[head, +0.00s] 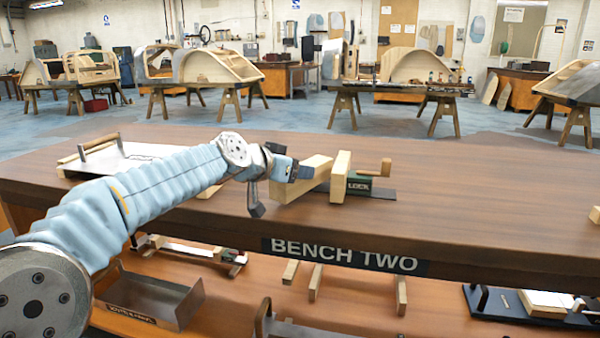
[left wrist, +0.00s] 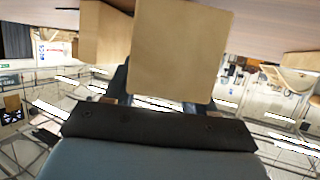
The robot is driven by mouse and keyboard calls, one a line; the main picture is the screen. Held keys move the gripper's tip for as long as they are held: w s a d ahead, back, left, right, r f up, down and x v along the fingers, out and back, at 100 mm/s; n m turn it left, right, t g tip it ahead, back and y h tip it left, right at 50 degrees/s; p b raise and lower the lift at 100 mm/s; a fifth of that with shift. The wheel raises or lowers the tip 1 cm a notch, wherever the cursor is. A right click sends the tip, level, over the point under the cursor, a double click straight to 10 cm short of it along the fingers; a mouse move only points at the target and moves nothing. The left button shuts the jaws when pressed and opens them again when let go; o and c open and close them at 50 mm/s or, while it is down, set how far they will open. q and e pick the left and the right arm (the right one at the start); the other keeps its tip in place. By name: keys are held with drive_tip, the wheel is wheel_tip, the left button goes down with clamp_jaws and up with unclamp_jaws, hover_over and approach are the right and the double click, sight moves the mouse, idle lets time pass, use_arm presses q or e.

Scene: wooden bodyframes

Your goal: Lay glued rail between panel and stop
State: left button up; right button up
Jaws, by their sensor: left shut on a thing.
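My left gripper (head: 292,171) is shut on a pale wooden rail (head: 309,178), tilted over the bench top. In the left wrist view, the rail's square end (left wrist: 180,50) fills the upper middle, with the fingers partly hidden behind it. I cannot tell whether the rail touches the bench. A block also shows left of the rail in the left wrist view (left wrist: 104,32). A pale panel (head: 130,158) with a handle lies at the bench's left. No glue shows.
On the lower shelf are a metal box (head: 150,298), several wooden strips (head: 315,282) and a dark tray (head: 500,303).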

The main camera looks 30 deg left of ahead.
use_arm(q)
drive_tip(key=shift+w+d+f, duration=0.15)
drive_tip(key=shift+w+f, duration=0.75)
drive_tip(key=shift+w, duration=0.15)
drive_tip(key=shift+f, duration=0.1)
drive_tip(key=o, duration=1.3)
